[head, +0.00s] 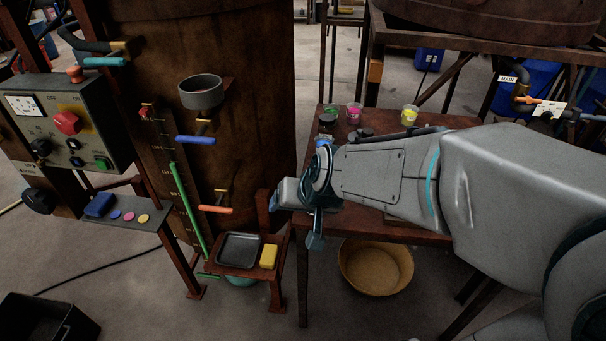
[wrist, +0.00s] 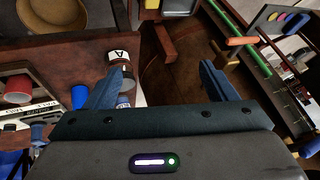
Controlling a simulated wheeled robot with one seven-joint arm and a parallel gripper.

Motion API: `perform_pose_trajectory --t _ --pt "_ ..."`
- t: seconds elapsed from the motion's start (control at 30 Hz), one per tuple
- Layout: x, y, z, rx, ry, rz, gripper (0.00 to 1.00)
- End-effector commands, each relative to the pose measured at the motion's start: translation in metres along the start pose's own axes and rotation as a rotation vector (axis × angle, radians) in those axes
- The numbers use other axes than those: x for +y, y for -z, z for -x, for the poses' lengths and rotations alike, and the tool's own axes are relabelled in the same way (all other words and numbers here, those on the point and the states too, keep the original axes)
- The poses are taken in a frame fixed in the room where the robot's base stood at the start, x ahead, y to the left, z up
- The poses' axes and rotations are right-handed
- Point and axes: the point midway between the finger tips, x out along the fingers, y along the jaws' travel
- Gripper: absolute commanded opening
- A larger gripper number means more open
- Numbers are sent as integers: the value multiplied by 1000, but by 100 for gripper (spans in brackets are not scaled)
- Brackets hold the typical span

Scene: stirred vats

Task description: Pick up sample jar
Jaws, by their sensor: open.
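A small jar with a dark lid and a white label marked "A" (wrist: 122,72) stands near the edge of the brown table. I take it to be the sample jar. In the wrist view it shows just beyond my left finger, which partly overlaps it. In the head view a dark-lidded jar (head: 326,121) stands at the table's back left corner. My gripper (wrist: 160,82) is open, with nothing between its fingers; in the head view it (head: 295,220) hangs at the table's left edge, nearer the camera than the jar.
A pink-filled cup (head: 354,113) and a yellow-filled cup (head: 409,116) stand on the table. A rusty vat (head: 240,80) with taps rises close on the left. A low stand holds a black tray (head: 239,250) and a yellow block (head: 268,256). A tan basin (head: 375,268) lies under the table.

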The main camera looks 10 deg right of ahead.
Motion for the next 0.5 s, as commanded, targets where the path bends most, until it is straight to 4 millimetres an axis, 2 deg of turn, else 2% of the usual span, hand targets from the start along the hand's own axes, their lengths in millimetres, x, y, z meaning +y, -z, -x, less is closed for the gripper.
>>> perform_pose_trajectory --t 0.03,0.2,0.4,0.5 --pt "-11 4 -26 30 18 -27 78" --pt "-28 30 -90 202 5 -156 78" --pt "-15 40 -149 435 -163 -255 78" --pt "-3 37 -167 572 -284 -267 78"
